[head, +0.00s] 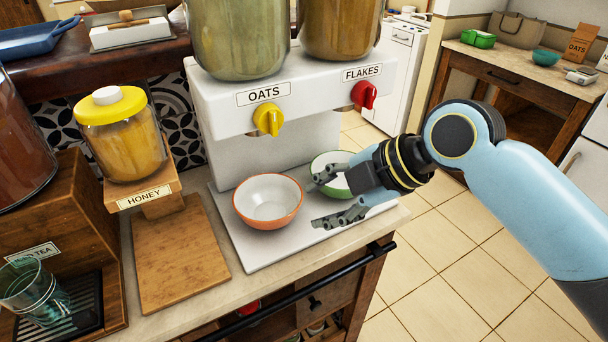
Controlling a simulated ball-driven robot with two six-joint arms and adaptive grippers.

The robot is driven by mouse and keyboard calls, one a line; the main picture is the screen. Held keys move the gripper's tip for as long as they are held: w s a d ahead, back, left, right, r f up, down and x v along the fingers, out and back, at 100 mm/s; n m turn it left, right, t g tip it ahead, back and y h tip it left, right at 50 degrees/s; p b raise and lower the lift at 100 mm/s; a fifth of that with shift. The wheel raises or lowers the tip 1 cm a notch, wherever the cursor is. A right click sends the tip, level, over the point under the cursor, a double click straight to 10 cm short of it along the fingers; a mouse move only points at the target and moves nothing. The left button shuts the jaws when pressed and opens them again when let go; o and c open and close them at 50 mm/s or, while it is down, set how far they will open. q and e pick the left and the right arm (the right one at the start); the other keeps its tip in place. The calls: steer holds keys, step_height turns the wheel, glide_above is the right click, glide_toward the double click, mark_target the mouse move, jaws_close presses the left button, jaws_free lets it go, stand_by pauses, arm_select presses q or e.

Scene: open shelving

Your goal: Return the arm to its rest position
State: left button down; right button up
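My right gripper (327,200) is open, its two fingers spread apart, above the right part of the white dispenser base (240,252). I see nothing between the fingers. The blue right arm comes in from the right. An orange-rimmed white bowl (268,200) stands upright and looks empty on the base, left of the fingertips. A green-rimmed bowl (330,165) stands behind my gripper, which partly hides it. My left gripper does not show.
The cereal dispenser has a yellow OATS knob (268,120) and a red FLAKES knob (364,95). A honey jar (124,140) and a glass (35,290) stand at left. A side table (540,85) stands at back right. Open tiled floor lies right of the counter.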

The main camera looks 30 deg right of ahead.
steer(key=s+d+m+g+h, duration=0.2)
steer(key=s+d+m+h, duration=0.1)
steer(key=s+m, duration=0.55)
steer(key=s+d+m+g+h, duration=0.1)
steer(key=s+d+m+h, duration=0.2)
steer(key=s+m, duration=0.6)
steer(key=s+d+f+g+b, duration=0.15)
steer(key=f+b, duration=0.25)
steer(key=f, duration=1.4)
steer(key=d+f+b, duration=0.2)
steer(key=f+b, duration=0.1)
steer(key=f, duration=1.5)
steer(key=s+f+m+g+b, duration=0.1)
steer(key=s+f+b, duration=0.4)
steer(key=s+f, duration=1.3)
step_height(320, 180, down, 2)
steer(key=shift+s+d, duration=0.15)
steer(key=shift+d, duration=0.05)
